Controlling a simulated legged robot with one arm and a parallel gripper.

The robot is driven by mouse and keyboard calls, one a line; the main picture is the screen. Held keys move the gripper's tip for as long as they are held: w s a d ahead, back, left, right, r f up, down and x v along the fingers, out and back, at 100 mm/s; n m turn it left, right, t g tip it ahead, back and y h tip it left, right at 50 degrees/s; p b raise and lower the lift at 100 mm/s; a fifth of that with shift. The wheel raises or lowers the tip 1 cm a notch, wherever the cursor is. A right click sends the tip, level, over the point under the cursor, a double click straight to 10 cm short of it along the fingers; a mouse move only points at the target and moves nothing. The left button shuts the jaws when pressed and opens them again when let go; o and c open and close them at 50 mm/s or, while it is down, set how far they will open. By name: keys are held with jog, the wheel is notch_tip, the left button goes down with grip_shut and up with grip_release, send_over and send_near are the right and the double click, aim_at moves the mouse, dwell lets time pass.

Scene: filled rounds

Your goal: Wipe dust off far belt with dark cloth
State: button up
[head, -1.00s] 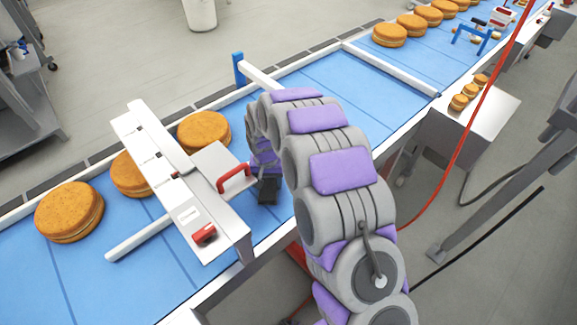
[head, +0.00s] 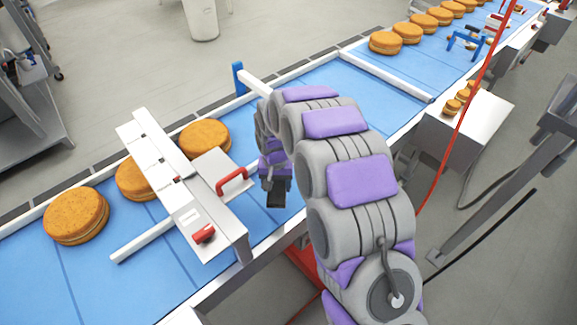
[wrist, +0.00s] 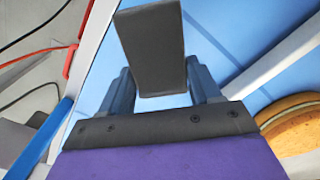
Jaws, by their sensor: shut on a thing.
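My gripper (head: 276,190) hangs over the blue belt (head: 310,150), just right of the red-handled plate. In the wrist view my gripper (wrist: 160,85) is shut on a dark grey, flat, block-like piece, which I take to be the dark cloth (wrist: 150,45). The cloth also shows as a small dark patch in the head view (head: 277,198). Whether it touches the belt I cannot tell. Beyond a white crossbar (head: 385,74), the far belt section (head: 424,68) carries a row of round filled cakes. I cannot make out dust.
A white machine bridge (head: 185,195) with a red handle (head: 232,181) spans the belt at left, beside several large cakes (head: 76,215). A blue post (head: 238,77) stands at the far edge. A red cable (head: 455,130) hangs at right, near a box with small cakes (head: 465,120).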

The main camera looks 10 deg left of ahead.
jog(key=shift+w+a+r, duration=0.1)
jog(key=shift+a+r, duration=0.05)
jog(key=shift+r, duration=0.7)
jog(key=shift+a+r+p, duration=0.15)
jog(key=shift+r+p, duration=0.1)
jog(key=shift+p, duration=0.05)
jog(key=shift+a+r, duration=0.1)
jog(key=shift+a, duration=0.25)
jog(key=shift+d+r, duration=0.15)
jog(key=shift+d, duration=0.55)
